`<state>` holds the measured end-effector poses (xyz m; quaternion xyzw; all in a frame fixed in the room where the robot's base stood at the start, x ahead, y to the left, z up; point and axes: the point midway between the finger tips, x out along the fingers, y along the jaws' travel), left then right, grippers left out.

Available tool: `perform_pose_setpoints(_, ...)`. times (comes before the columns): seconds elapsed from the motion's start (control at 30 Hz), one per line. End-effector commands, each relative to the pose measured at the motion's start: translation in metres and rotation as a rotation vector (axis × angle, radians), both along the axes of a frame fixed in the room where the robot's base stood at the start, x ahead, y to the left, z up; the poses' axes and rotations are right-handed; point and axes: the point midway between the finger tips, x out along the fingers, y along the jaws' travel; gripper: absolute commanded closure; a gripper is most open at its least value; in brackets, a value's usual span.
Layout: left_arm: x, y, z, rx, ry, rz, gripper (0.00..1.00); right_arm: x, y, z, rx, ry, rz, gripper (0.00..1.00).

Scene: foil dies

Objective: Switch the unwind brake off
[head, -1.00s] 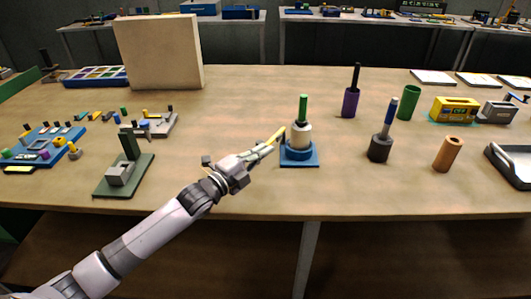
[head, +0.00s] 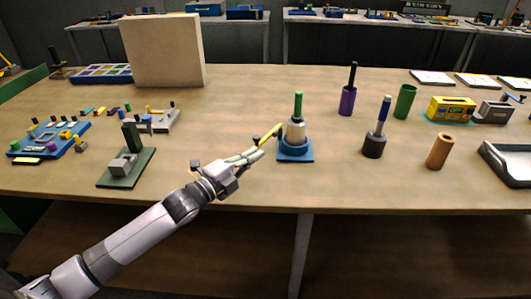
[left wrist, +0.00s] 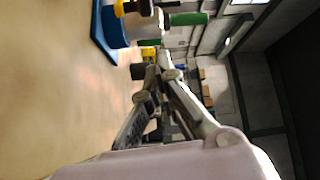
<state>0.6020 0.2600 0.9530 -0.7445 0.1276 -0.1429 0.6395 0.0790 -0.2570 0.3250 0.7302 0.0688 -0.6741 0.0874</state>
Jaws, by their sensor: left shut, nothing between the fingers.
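The unit with the brake stands on the table, with a blue base (head: 295,152), a pale metal cylinder (head: 296,131) and a green post (head: 298,104). A yellow lever (head: 268,134) with a dark end slants out from its left side. My left gripper (head: 260,154) is shut and empty, just left of the unit and below the lever's dark end, apparently apart from it. In the left wrist view my shut fingers (left wrist: 162,66) point toward the scene, and the blue base (left wrist: 104,32) and green post (left wrist: 188,19) show at the top. My right gripper is not in view.
A dark green stand (head: 127,165) is left of my arm. Right of the unit stand a dark holder (head: 373,146), a purple holder (head: 347,100), a green cup (head: 404,101) and a brown cylinder (head: 440,151). The table front between them is clear.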

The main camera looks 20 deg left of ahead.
Motion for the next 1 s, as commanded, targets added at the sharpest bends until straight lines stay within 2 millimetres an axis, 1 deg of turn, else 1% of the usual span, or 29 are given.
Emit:
perform_pose_setpoints(0.03,-0.009,0.007,-0.004,0.002,0.003,0.000,1.00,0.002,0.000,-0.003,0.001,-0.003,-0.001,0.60)
perform_pose_setpoints(0.1,-0.018,0.013,-0.004,0.002,0.002,-0.001,1.00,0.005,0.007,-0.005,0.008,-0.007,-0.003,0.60)
perform_pose_setpoints(0.2,-0.028,0.021,-0.004,0.000,0.002,-0.001,1.00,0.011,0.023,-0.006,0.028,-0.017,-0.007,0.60)
perform_pose_setpoints(0.3,-0.035,0.027,-0.003,-0.002,0.000,-0.002,1.00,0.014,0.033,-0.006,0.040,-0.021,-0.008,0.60)
perform_pose_setpoints(0.37,-0.037,0.029,-0.003,-0.002,0.000,-0.002,1.00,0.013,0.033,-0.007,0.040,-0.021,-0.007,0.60)
perform_pose_setpoints(0.5,-0.039,0.030,-0.002,-0.002,-0.001,-0.003,1.00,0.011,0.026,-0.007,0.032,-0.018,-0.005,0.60)
perform_pose_setpoints(1.0,-0.039,0.030,-0.002,-0.003,-0.002,-0.003,1.00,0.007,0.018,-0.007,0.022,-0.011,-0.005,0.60)
